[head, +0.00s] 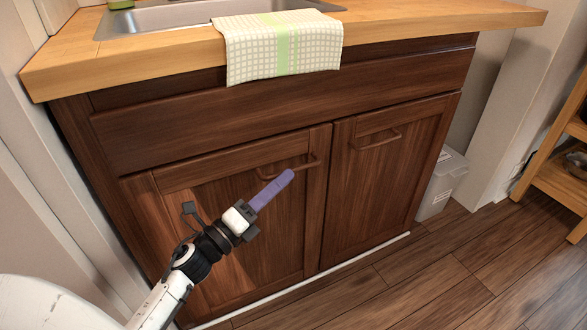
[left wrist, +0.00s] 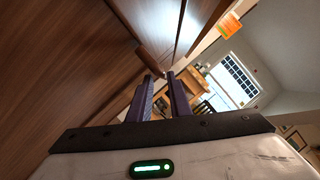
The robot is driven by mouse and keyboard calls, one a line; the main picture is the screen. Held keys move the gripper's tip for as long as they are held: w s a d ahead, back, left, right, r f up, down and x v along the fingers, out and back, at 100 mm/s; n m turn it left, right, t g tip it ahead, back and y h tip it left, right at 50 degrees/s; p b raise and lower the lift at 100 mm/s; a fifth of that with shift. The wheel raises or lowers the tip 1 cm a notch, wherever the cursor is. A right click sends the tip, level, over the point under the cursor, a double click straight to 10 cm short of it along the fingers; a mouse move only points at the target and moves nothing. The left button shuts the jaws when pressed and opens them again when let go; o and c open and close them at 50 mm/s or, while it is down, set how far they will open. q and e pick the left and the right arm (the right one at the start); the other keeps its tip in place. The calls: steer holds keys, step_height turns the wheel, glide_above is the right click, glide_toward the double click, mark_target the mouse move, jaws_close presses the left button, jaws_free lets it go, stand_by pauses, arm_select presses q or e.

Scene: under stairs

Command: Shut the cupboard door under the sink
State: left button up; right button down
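The cupboard under the sink has a left door (head: 285,215) and a right door (head: 385,190), both dark brown wood. Both look flush or nearly flush with the front; I cannot tell if the left one stands slightly ajar. The left door's bar handle (head: 287,167) is near its top right corner. My left gripper (head: 288,177) is in front of the left door, its purple fingertips just below that handle. In the left wrist view the fingers (left wrist: 161,76) show a narrow gap with nothing clearly held. A brown handle-like part (left wrist: 148,57) is close to the tips. My right gripper is out of view.
A checked towel (head: 300,45) hangs over the edge of the wooden counter (head: 130,65). A grey bin (head: 441,185) stands right of the cupboard, and a wooden shelf (head: 560,180) is farther right. The wooden floor (head: 430,270) in front is clear.

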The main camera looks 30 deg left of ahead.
arm_select(q)
steer(key=shift+v, duration=2.2)
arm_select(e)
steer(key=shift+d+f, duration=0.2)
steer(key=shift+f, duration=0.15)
arm_select(q)
steer(key=shift+d, duration=0.1)
